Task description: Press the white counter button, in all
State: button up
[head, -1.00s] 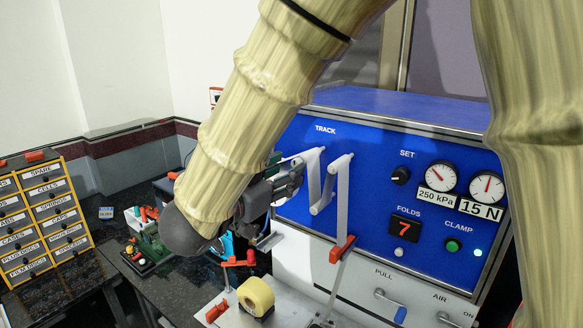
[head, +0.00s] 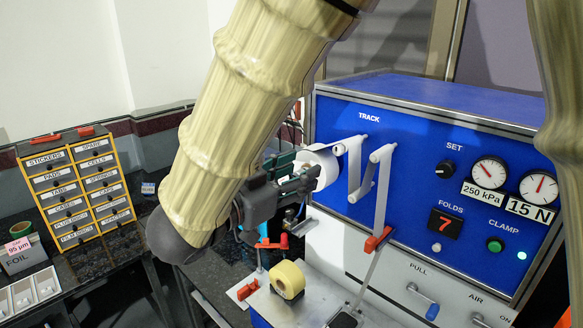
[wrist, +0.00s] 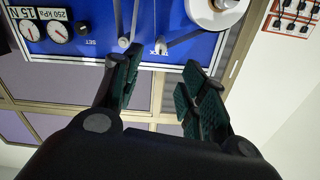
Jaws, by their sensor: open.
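The white counter button (head: 436,247) is a small pale round knob on the blue panel (head: 400,103). It sits just below the red FOLDS display (head: 444,223), which reads 7. My gripper (head: 298,172) is open and empty, left of the button and apart from it, near a white roll (head: 324,163) at the panel's left end. In the wrist view my gripper (wrist: 163,62) shows its two dark green pads spread apart, with the panel upside down beyond them. The button is not visible in that view.
White strip runs over TRACK arms (head: 381,185) between my gripper and the button. A green CLAMP button (head: 495,245) sits to the button's right. A PULL handle (head: 423,298) is below. Labelled drawers (head: 80,190) stand at left.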

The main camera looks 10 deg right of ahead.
aim_at(436, 247)
jog(key=k, duration=1)
